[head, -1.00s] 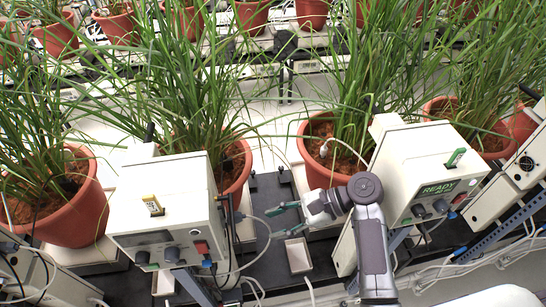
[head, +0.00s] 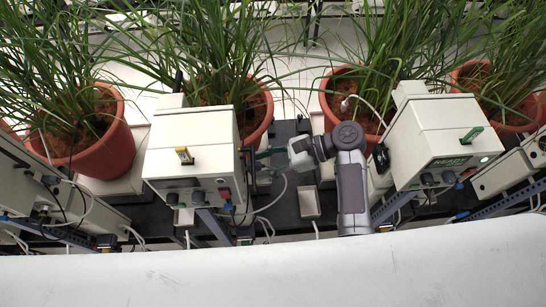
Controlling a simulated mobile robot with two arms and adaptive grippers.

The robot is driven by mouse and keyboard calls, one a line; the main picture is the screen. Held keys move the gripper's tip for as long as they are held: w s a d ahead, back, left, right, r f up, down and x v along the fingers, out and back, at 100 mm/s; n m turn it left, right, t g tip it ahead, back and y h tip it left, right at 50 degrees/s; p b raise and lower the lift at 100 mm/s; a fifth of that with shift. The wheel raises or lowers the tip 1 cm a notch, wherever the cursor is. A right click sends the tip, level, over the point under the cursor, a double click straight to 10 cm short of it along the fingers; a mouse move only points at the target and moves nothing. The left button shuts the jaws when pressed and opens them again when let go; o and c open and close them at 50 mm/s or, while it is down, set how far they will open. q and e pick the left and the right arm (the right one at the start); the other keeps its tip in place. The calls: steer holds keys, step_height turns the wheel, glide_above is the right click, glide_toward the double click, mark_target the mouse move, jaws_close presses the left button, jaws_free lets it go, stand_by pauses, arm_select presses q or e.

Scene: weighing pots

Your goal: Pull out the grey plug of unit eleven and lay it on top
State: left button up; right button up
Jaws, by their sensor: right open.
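I cannot read the unit numbers or make out a grey plug for certain. My right gripper (head: 265,162) is open and empty, with green-tipped fingers pointing left just beside the left unit's right side. My left gripper is not in view.
Terracotta pots (head: 92,140) with tall grass stand behind the units. Thin pale cables (head: 270,203) loop below my right gripper. A small white tray (head: 309,203) lies on the dark bench between the units. A broad white surface fills the bottom.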

jaws_close()
steer(key=shift+d, duration=0.35)
stand_by(0.3)
steer(key=shift+d, duration=0.85)
steer(key=shift+d, duration=0.15)
steer(key=shift+v, duration=1.5)
steer(key=shift+f, duration=0.1)
